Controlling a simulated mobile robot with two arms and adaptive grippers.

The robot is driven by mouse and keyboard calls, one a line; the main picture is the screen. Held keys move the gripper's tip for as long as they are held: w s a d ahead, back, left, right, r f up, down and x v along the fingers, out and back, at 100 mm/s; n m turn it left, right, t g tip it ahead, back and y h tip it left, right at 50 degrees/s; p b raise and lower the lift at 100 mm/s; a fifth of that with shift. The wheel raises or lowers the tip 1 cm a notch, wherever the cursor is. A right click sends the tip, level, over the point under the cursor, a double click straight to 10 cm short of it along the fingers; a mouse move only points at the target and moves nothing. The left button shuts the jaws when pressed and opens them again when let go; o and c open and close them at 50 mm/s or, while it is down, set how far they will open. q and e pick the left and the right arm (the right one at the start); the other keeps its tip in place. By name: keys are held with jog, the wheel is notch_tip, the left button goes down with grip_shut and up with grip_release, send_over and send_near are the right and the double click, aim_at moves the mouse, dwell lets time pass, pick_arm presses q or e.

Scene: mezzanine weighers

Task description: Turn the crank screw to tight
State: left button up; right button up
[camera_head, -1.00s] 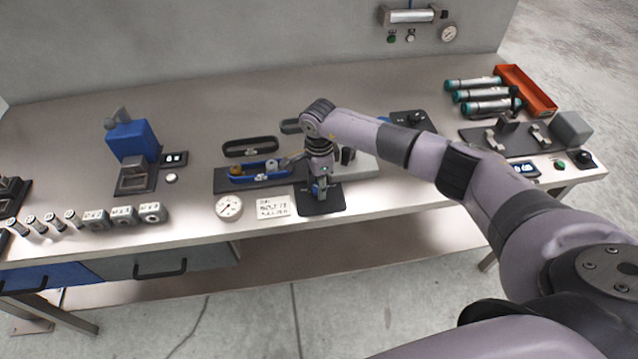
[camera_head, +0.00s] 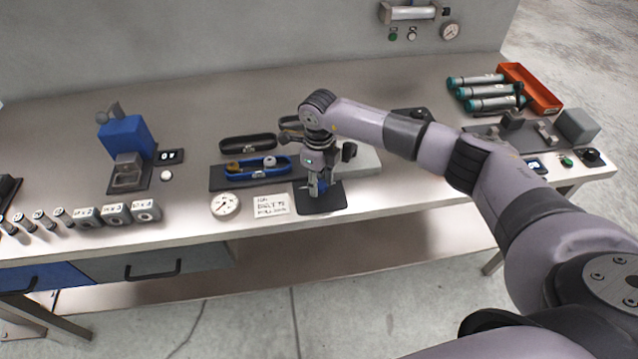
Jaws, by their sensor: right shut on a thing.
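My right gripper (camera_head: 317,188) points down over a small dark plate (camera_head: 335,202) near the front edge of the workbench. It is shut on a small part standing on that plate, which seems to be the crank screw. The fingers and wrist hide most of the part, so its handle and how tight it sits cannot be made out. My left gripper is not in view.
A blue tray (camera_head: 240,172) with small parts and a dial gauge (camera_head: 225,205) lie left of the gripper, with a printed card (camera_head: 271,205). A blue device (camera_head: 126,137) stands further left. Teal-ended cylinders (camera_head: 490,92) and an orange bin (camera_head: 530,88) are at right.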

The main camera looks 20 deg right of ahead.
jog(key=m+b, duration=0.1)
jog(key=m, duration=0.2)
jog(key=shift+m, duration=0.4)
jog(key=m, duration=0.3)
jog(key=shift+m+b, duration=0.3)
jog(key=shift+b, duration=0.05)
jog(key=m, duration=0.3)
jog(key=shift+m, duration=2)
jog(key=o, duration=1.2)
jog(key=shift+c, duration=0.2)
